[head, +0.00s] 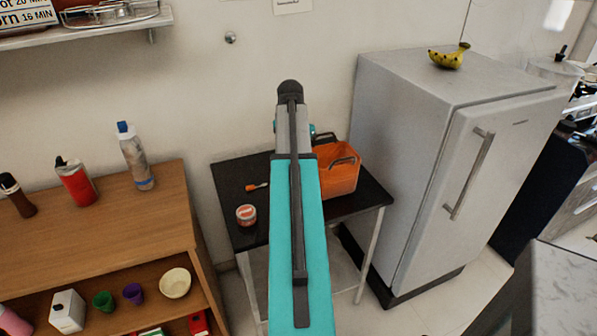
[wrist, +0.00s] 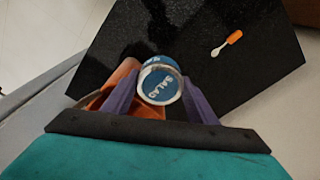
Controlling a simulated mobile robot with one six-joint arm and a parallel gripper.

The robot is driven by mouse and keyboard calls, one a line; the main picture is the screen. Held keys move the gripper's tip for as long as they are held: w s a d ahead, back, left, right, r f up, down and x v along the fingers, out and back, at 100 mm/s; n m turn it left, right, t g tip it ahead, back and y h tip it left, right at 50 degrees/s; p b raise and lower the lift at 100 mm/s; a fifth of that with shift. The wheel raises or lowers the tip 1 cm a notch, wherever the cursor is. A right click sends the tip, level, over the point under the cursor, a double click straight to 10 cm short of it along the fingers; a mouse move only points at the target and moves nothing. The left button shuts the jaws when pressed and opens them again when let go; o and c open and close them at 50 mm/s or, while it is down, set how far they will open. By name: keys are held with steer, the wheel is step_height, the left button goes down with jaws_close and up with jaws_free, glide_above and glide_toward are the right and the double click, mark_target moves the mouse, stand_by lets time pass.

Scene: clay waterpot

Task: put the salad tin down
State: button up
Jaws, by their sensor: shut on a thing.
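In the wrist view the salad tin (wrist: 160,88) is a blue can with a pale rim and the word SALAD on it. My gripper (wrist: 161,79) has its two purple fingers shut on the tin from either side. The tin is over the black table (wrist: 215,75), close to the orange crate (wrist: 121,79); the height between tin and table is hard to tell. In the head view my arm hides both gripper and tin. The black table (head: 231,178) also shows there, beside the fridge.
An orange crate with a handle (head: 337,176) stands on the table's right part. A fridge (head: 420,150) stands right, a wooden shelf unit (head: 110,220) left. The tabletop's left part has bare room.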

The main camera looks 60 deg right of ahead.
steer(key=shift+r+b, duration=0.35)
steer(key=shift+r, duration=2.05)
steer(key=shift+w+a, duration=0.1)
steer(key=shift+w, duration=0.05)
steer(key=w+a+f+n+t, duration=0.1)
steer(key=w+a+n, duration=0.4)
steer(key=w+a, duration=0.7)
steer(key=w+a+f+n, duration=0.2)
steer(key=w+a+n, duration=0.35)
steer(key=a, duration=0.95)
steer(key=w+a+f+n, duration=0.1)
steer(key=a+n, duration=0.3)
steer(key=a, duration=1.1)
steer(key=w+a+f+n+y, duration=0.1)
steer(key=w+a+n, duration=0.3)
steer(key=a, duration=1.1)
steer(key=shift+w+a, duration=0.2)
steer(key=shift+a, duration=0.15)
